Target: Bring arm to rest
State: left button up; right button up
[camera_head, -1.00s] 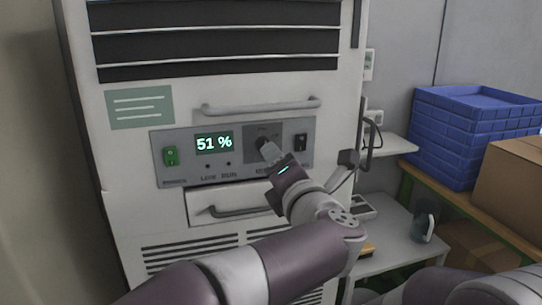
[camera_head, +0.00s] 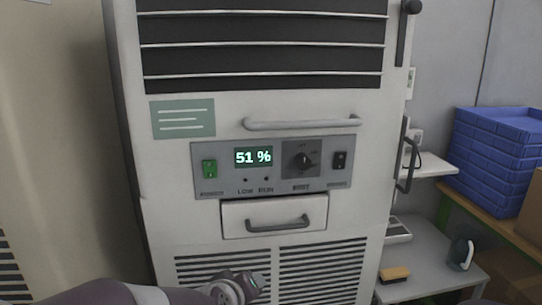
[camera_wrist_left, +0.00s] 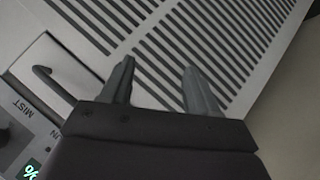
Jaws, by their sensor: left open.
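My left arm (camera_head: 120,293) comes in along the bottom edge of the head view, and its wrist is low in front of the machine's lower vents. The gripper's fingers are not visible there. In the left wrist view my left gripper (camera_wrist_left: 158,88) is open, with two grey fingers apart and nothing between them. It points toward the slatted vent (camera_wrist_left: 190,50). The dark rotary knob (camera_head: 304,160) on the control panel (camera_head: 222,178) stands clear of my arm. The display (camera_head: 253,157) reads 51 %. My right gripper is not in view.
The white machine cabinet (camera_head: 170,215) fills the middle, with a drawer (camera_head: 240,222) and a bar handle (camera_head: 302,123).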

pick_arm(q)
jog(key=s+a+f+m+g+y, duration=0.25)
jog(key=s+a+f+g, duration=0.35)
jog(key=s, duration=0.4)
jog(key=s+a+f+m+g+y, duration=0.1)
jog(key=s+a+f+m+g, duration=0.2)
jog(key=s+a+f, duration=0.55)
notch_tip(320, 180, up, 22)
jog(key=p, duration=2)
jog(key=shift+s+d+r, duration=0.15)
jog(key=shift+s, duration=0.05)
jog(key=shift+h, duration=0.25)
